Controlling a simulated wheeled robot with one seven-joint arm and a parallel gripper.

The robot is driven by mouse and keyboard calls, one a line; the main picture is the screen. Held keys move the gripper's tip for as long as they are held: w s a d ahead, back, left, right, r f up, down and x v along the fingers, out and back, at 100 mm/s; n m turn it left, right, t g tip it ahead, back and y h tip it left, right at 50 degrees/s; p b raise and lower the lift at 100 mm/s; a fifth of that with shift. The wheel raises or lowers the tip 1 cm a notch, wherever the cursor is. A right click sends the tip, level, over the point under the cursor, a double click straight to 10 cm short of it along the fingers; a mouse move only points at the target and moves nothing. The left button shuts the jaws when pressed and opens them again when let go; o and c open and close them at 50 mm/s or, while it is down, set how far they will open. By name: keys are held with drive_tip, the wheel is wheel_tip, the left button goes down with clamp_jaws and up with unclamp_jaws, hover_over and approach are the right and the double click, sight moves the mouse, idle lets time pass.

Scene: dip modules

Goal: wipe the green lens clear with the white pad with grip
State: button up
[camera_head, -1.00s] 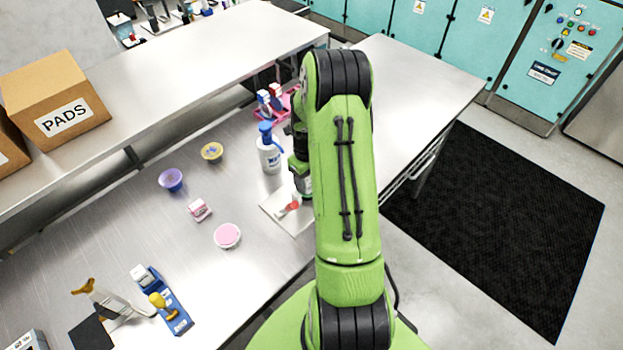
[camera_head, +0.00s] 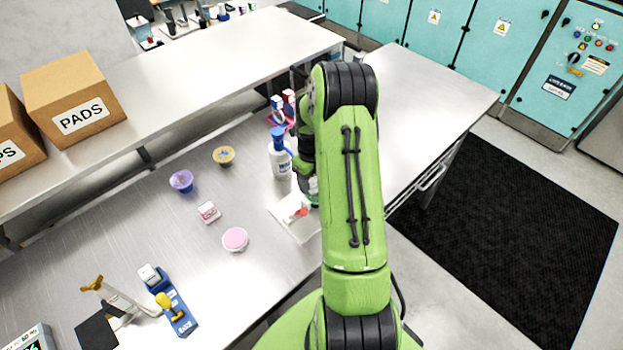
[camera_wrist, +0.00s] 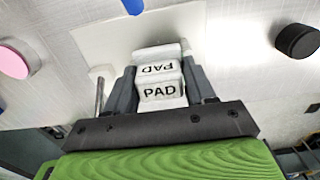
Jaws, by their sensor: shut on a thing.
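The white pad with grip (camera_wrist: 159,90), marked PAD on two faces, is between the two dark fingers of my gripper (camera_wrist: 162,88) in the wrist view. My gripper is shut on it. The pad is over a pale sheet (camera_wrist: 112,52); I cannot tell whether it touches the surface. In the head view my arm hides most of the gripper and the pad, above the right part of the pale sheet (camera_head: 285,222). I cannot make out the green lens in either view; it may be hidden behind the pad or arm.
A white bottle with a blue top (camera_head: 281,160) stands close behind the sheet. A pink round dish (camera_head: 235,239), a small pink-and-white block (camera_head: 209,212), a purple bowl (camera_head: 181,181) and a yellow bowl (camera_head: 224,156) are to the left. A black cylinder (camera_wrist: 297,41) is right in the wrist view.

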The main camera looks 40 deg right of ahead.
drive_tip(key=shift+f+b, duration=0.6)
drive_tip(key=shift+f, duration=0.1)
drive_tip(key=shift+s+r, duration=0.15)
drive_tip(key=shift+s, duration=0.95)
drive_tip(key=shift+s+b, duration=0.5)
drive_tip(key=shift+s, duration=0.4)
drive_tip(key=shift+s+d+f, duration=0.1)
drive_tip(key=shift+d+f, duration=0.05)
drive_tip(key=shift+f, duration=0.1)
